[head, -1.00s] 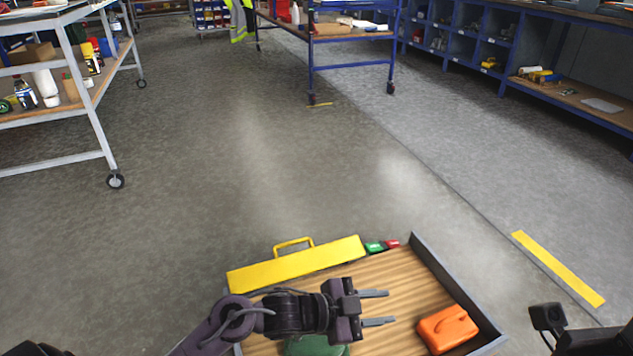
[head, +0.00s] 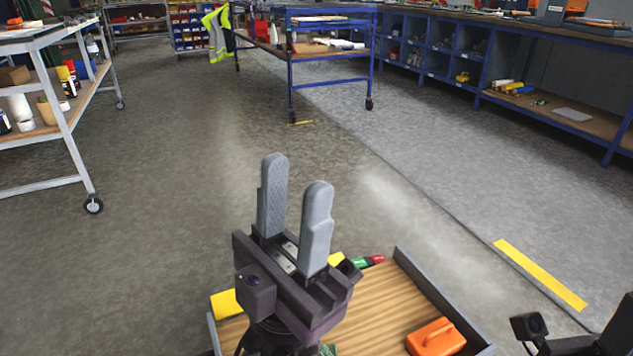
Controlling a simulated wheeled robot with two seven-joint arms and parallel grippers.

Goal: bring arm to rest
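My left gripper (head: 295,215) is raised in the lower middle of the head view, fingers pointing up. Its two grey fingers stand apart with nothing between them. It hides much of the tray and the yellow case. A part of my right arm (head: 575,338) shows at the lower right edge; its fingers are not in view.
A wooden tray (head: 375,308) with grey edges holds an orange canister (head: 435,338). Behind my gripper are a yellow case (head: 226,304) and a small green and red item (head: 368,262). A grey trolley (head: 67,135) stands left, a blue trolley (head: 330,57) at the back. Floor between is clear.

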